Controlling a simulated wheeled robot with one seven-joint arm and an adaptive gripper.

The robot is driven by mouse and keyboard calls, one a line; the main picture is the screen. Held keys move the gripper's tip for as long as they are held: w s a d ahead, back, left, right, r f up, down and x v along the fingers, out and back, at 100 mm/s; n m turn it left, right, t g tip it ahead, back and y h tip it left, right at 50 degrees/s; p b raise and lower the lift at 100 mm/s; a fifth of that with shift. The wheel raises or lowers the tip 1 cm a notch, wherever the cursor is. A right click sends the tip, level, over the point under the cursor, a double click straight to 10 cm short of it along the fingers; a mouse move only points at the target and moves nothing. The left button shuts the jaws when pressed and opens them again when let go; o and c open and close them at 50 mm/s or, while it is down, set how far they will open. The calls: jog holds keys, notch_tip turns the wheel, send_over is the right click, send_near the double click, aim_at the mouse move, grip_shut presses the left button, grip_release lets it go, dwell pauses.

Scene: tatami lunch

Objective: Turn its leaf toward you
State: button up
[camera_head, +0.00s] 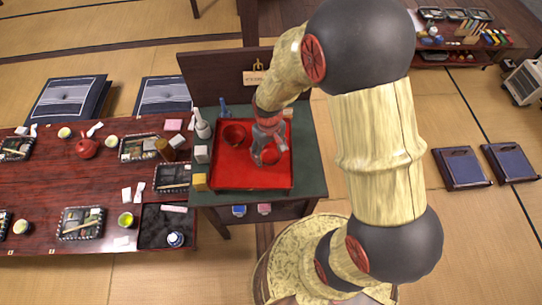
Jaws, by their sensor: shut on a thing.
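A red tray (230,180) lies on a dark green-topped side table. A round red bowl (234,135) stands in the tray's upper left part. A second red round piece, bowl-like (271,157), is at the tray's right side, partly covered by my gripper (265,152). My gripper reaches down from above with its fingers at this piece and is shut on it. The piece appears to be at or just above the tray floor; I cannot tell which. No leaf can be made out on either red piece at this size.
A dark backboard with a hanging sign (253,78) rises behind. A long dark red table (105,185) with lunch trays adjoins at left. The tray's lower left is clear.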

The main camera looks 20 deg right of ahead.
jog(key=n, duration=0.4)
jog(key=shift+n+b, duration=0.4)
jog(key=n, duration=0.5)
jog(key=shift+b, duration=0.4)
jog(key=shift+n+p, duration=0.4)
jog(key=shift+n, duration=0.8)
jog(key=n, duration=0.4)
jog(key=shift+n+p, duration=0.35)
jog(key=shift+n, duration=0.05)
jog(key=shift+f+b, duration=0.45)
jog(key=shift+f, duration=0.3)
jog(key=shift+f, duration=0.25)
jog(key=o, duration=1.2)
jog(key=shift+o, duration=0.2)
jog(key=shift+r, duration=0.1)
